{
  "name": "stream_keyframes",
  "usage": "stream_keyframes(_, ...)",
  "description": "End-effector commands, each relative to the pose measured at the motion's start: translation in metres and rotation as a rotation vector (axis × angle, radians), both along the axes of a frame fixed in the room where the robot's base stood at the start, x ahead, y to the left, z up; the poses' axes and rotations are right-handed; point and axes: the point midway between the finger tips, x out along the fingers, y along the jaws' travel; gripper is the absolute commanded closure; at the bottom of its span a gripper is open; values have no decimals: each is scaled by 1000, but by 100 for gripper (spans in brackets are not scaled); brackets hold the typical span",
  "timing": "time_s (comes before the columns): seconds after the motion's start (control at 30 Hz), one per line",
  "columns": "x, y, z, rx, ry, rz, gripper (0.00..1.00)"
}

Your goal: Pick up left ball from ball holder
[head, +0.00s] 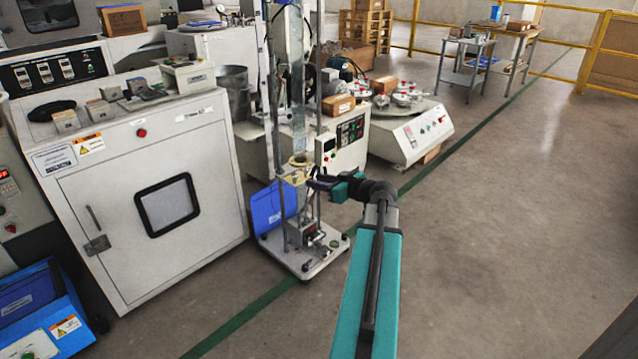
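My gripper (316,182) is small and dark in the head view, at the end of my teal arm. It is beside the tall test stand (299,90) with a clear vertical tube, at the height of the stand's pale plate. Whether its fingers are open or shut is too small to tell. No ball can be made out. I cannot tell which part of the stand, if any, is the ball holder. A small ring-like part (298,160) sits on the stand near my gripper.
A white oven cabinet (150,200) stands left of the stand, with a blue panel (272,205) between them. The stand's base (305,255) rests on the floor. A white machine with a round top (410,130) is behind right. The floor at right is clear.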

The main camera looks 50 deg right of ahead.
Motion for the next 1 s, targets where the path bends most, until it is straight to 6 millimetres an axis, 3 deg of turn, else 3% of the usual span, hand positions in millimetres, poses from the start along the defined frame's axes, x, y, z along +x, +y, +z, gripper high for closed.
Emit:
stream_keyframes(0.6,67,-6,-22,-1,0,1,72)
stream_keyframes(1.0,89,-6,-26,1,0,0,72)
